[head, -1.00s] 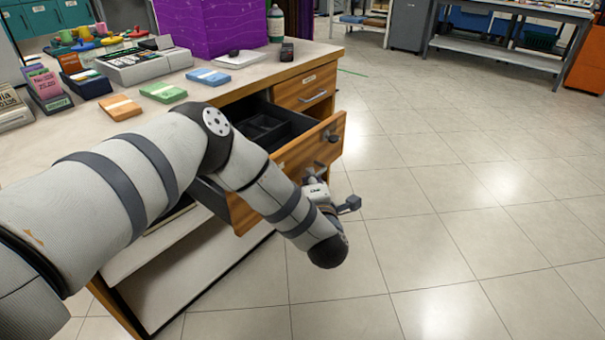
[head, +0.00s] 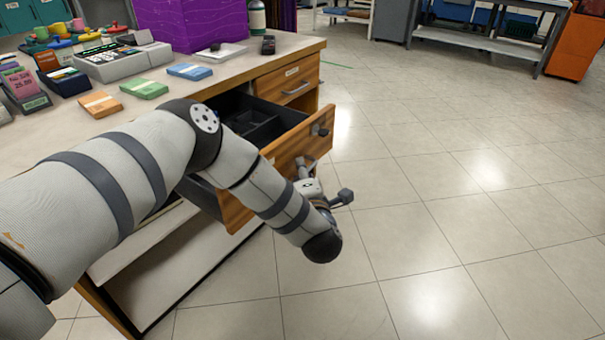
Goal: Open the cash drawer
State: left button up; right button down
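The cash drawer (head: 318,143) has a wooden front and stands pulled out from the counter. Its black tray (head: 262,128) with compartments shows inside. A dark knob or lock (head: 319,130) sits on its front near the right end. My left arm crosses over the drawer and hides its left part. My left gripper (head: 323,178) is low in front of the drawer front, below the dark knob. Its fingers look spread apart, with one dark fingertip sticking out to the right and the other close to the front. Whether it touches the drawer I cannot tell. My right gripper is out of view.
A smaller closed drawer (head: 287,86) with a metal handle is at the right. The counter top (head: 225,80) holds ticket pads, a grey box (head: 122,62), a purple box (head: 190,22) and a dark handset (head: 268,44). The tiled floor (head: 430,190) to the right is clear.

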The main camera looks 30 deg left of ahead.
pick_arm(q)
jog(key=v, duration=1.2)
